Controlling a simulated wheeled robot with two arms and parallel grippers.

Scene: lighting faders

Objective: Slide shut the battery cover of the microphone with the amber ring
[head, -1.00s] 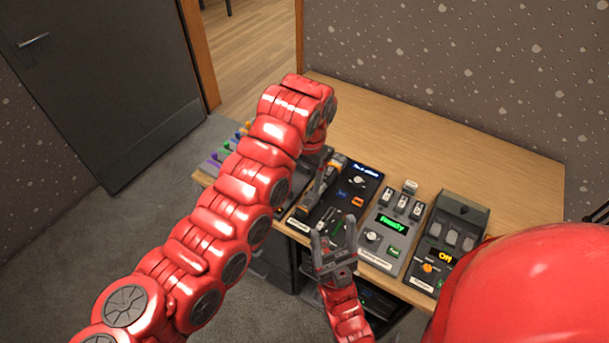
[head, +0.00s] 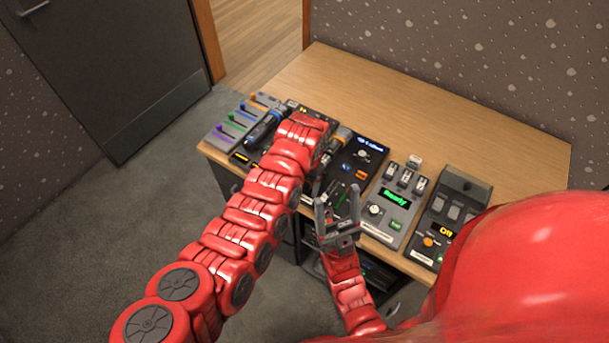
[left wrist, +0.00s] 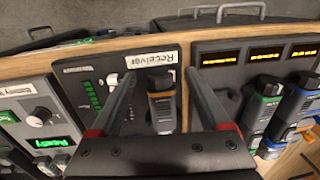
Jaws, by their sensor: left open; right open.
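The microphone with the amber ring (head: 340,138) lies on the dark receiver panel (head: 362,170), partly hidden by my left arm in the head view. In the left wrist view this microphone (left wrist: 161,104) shows between the two fingers of my left gripper (left wrist: 160,78), with its amber ring facing up the picture. The left gripper is open and holds nothing. I cannot make out the battery cover or its position. My right gripper (head: 337,205) is open and empty, at the desk's front edge before the receiver panel.
A microphone with a blue ring (head: 264,130) lies left of my left arm; a green-ringed one (left wrist: 266,98) shows in the wrist view. A grey "Ready" panel (head: 392,205) and a switch panel (head: 450,215) stand at right. The desk's back (head: 430,110) is clear.

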